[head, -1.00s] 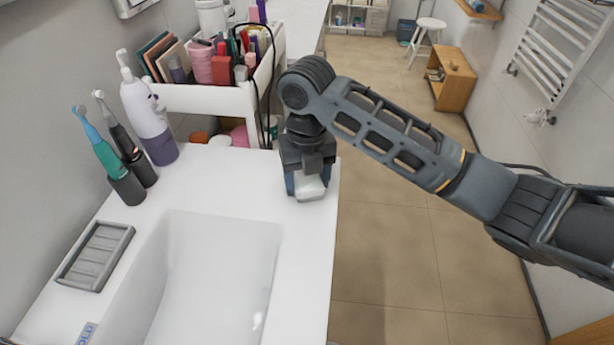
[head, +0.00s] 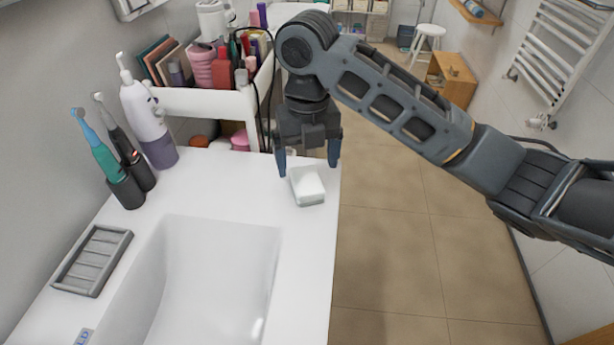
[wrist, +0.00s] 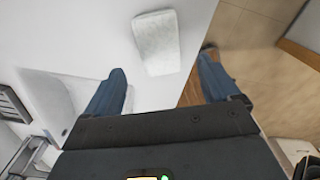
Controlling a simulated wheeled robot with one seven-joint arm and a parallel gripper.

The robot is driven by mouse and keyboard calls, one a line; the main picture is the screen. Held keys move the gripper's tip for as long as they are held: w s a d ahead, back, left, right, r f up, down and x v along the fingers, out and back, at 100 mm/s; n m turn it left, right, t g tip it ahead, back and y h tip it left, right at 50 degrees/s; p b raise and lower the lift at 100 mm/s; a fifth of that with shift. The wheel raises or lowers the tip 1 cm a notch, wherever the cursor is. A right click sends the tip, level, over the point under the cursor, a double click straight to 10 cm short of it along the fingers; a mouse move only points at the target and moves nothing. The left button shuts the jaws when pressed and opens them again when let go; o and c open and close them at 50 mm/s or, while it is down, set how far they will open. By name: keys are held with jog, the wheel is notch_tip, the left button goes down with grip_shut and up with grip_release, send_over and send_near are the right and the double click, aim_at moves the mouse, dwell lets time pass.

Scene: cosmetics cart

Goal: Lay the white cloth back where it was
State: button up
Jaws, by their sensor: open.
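The white cloth (head: 308,187) is a small folded pad lying on the white counter near its right edge, beyond the sink's back right corner. It also shows in the wrist view (wrist: 157,43), at the top middle. My gripper (head: 309,172) is open and empty, just above and behind the cloth in the head view. In the wrist view its two blue fingers (wrist: 162,80) are spread wide, with the cloth ahead of and between them, apart from both.
A white sink (head: 215,285) fills the counter's front. A grey soap dish (head: 93,261), two electric toothbrushes (head: 121,165) and a white and purple bottle (head: 148,115) stand at left. A white cart (head: 215,99) with cosmetics is behind. The counter drops to the tiled floor (head: 400,240) at right.

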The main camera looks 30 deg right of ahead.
aim_at(308, 182)
jog(key=shift+r, duration=2.75)
